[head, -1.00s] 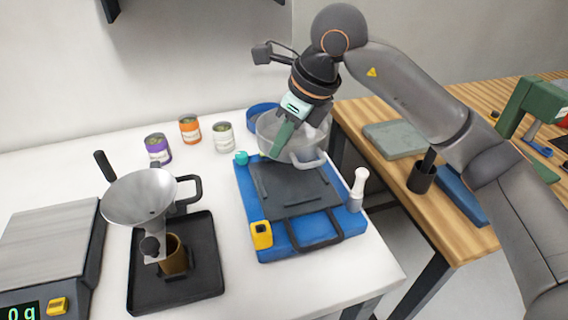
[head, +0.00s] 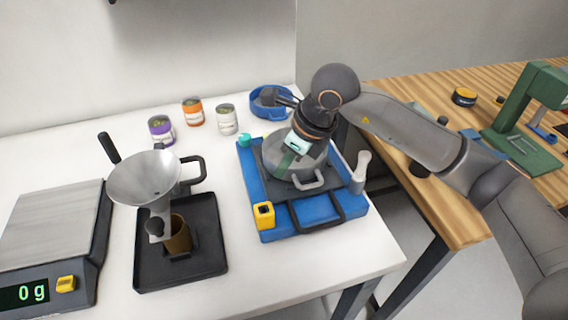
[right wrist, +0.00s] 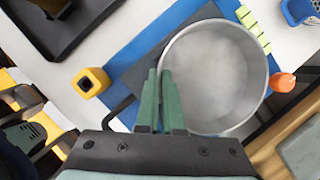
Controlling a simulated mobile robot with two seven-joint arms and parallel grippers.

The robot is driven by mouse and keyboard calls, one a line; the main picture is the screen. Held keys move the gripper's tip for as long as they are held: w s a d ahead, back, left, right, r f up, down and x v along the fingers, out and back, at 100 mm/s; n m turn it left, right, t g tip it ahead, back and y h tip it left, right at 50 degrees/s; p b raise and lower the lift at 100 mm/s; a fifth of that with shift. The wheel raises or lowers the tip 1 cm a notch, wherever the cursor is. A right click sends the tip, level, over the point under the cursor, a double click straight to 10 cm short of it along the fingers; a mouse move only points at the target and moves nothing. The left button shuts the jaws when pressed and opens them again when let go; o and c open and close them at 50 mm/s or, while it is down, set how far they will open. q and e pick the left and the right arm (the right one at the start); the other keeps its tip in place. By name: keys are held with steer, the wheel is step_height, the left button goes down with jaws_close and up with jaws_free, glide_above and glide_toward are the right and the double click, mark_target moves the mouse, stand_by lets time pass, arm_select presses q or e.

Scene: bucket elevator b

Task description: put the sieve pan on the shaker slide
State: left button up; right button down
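The sieve pan (head: 312,160) is a round grey metal pan with a loop handle at its front. It lies over the dark shaker slide (head: 273,186) on the blue shaker base (head: 262,180). I cannot tell whether it rests on the slide or hangs just above it. My right gripper (head: 287,160) reaches down at the pan's left side. In the right wrist view its green fingers (right wrist: 161,98) are close together at the rim of the pan (right wrist: 215,75) and appear shut on it. My left gripper is out of view.
A yellow block (head: 264,215) and a pale upright knob (head: 361,172) flank the base. A blue round dish (head: 268,113) stands behind. A funnel stand (head: 150,180), a scale (head: 50,240) and several small cans (head: 193,112) are to the left. A wooden bench (head: 440,195) is right.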

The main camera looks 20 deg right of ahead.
steer(key=shift+f, duration=0.15)
steer(key=c, duration=1.1)
jaws_free()
steer(key=shift+o, duration=0.2)
steer(key=v, duration=1.2)
steer(key=shift+w+a, duration=0.1)
